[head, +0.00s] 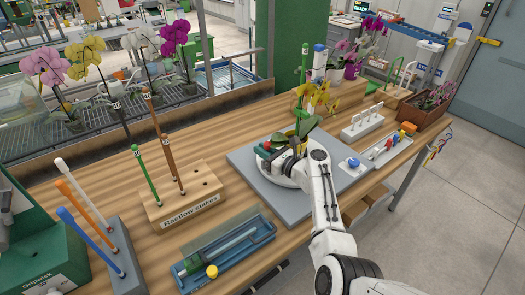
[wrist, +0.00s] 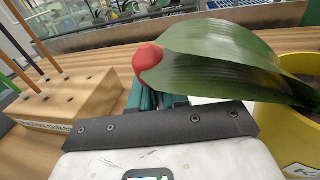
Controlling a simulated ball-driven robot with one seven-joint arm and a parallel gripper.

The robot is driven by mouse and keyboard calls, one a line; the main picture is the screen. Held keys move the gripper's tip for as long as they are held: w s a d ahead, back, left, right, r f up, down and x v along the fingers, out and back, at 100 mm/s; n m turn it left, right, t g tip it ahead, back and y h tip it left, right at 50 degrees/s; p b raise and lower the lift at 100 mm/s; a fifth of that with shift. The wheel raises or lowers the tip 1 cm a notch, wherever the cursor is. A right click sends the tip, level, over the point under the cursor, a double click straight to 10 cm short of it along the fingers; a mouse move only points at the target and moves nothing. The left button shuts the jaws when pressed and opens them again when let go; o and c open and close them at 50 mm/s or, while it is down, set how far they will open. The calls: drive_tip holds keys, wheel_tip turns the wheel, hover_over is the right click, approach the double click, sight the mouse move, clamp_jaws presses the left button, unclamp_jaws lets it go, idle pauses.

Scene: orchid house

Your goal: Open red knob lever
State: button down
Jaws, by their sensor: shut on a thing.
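The red knob (wrist: 147,58) shows at the tips of my gripper (wrist: 155,96) in the wrist view. My gripper's teal fingers are close together and shut on its lever; the contact is largely hidden by my gripper body and a leaf. A broad green leaf (wrist: 215,55) reaches over from the right, overlapping the knob's edge. In the head view my gripper (head: 270,153) is low over a grey board (head: 245,160), beside the potted yellow orchid (head: 317,97), and a small red spot there may be the knob (head: 265,145).
A yellow pot (wrist: 277,125) stands close at the right in the wrist view. The wooden stake block (head: 184,196) is left of the board. A blue tray (head: 225,255) lies in front. A blue button (head: 353,162) and a holder with coloured pieces (head: 375,153) are at the right.

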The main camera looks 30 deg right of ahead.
drive_tip(key=shift+w+r, duration=0.15)
drive_tip(key=shift+r, duration=0.25)
drive_tip(key=c, duration=1.2)
unclamp_jaws()
drive_tip(key=shift+o, duration=0.2)
drive_tip(key=v, duration=1.1)
drive_tip(key=shift+f+p, duration=0.3)
drive_tip(key=shift+f, duration=0.1)
drive_tip(key=shift+f, duration=0.1)
